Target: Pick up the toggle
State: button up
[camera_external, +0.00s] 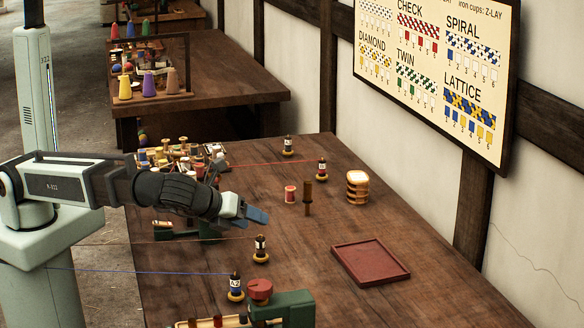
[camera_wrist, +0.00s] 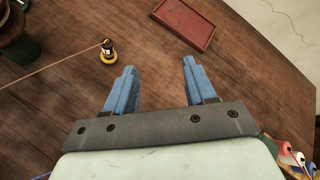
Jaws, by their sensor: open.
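A dark brown wooden peg (camera_external: 308,197) with a wider top stands upright on the table; it looks most like the toggle, though I cannot be sure. It is not visible in the wrist view. My gripper (camera_external: 257,219) is open and empty above the table, left of the peg and apart from it. In the wrist view my gripper's blue fingers (camera_wrist: 159,70) are spread, with only bare table between them.
A red tray (camera_external: 370,262) lies front right; it also shows in the wrist view (camera_wrist: 184,24). A red spool (camera_external: 290,194) and a stacked tan-and-brown piece (camera_external: 357,187) flank the peg. Weighted bobbins (camera_external: 260,249) carry taut threads. Several spools crowd the back left. Mid-right table is clear.

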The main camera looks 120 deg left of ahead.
jog(key=s+a+f+n+t+h, duration=0.15)
jog(key=a+n, duration=0.55)
jog(key=a, duration=0.8)
jog(key=s+a+n+h, duration=0.15)
jog(key=a+n, duration=0.55)
jog(key=a, duration=0.9)
jog(key=s+a+r+n+t+y, duration=0.1)
jog(key=s+a+r+n+y, duration=0.15)
jog(key=s+a+n, duration=0.8)
jog(key=s+a+r+n+t+y, duration=0.1)
jog(key=s+a+r+n, duration=0.25)
jog(key=s+a, duration=0.8)
send_near(323, 161)
jog(key=shift+g, duration=0.35)
jog(key=x, duration=0.5)
jog(key=shift+s+a+f, duration=0.15)
jog(key=shift+s+f, duration=0.05)
jog(key=shift+f, duration=0.1)
jog(key=shift+w+x, duration=0.2)
jog(key=shift+x, duration=2.4)
jog(key=shift+c, duration=0.4)
